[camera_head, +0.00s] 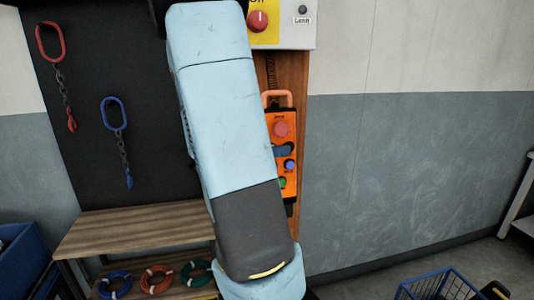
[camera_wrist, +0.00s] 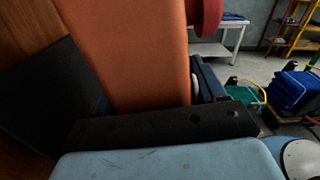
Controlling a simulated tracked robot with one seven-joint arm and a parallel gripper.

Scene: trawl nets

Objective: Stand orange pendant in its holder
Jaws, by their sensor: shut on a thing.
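The orange pendant (camera_head: 280,121) is upright in front of a brown wooden post, with a loop handle on top and red, blue and green buttons. My arm covers its left side in the head view. In the wrist view its plain orange side (camera_wrist: 135,50) fills the upper middle, with a red round knob at its right. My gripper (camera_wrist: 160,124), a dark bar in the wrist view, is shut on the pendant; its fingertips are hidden. A small dark piece (camera_head: 290,209) shows below the pendant; I cannot tell whether it is the holder or whether they touch.
A control box (camera_head: 296,22) with a red button is above the pendant. Red (camera_head: 50,42) and blue (camera_head: 115,113) lifting links hang on a dark board at left. A wooden shelf (camera_head: 135,228) is below. The wall at right is bare. A blue wire basket (camera_head: 437,284) is at lower right.

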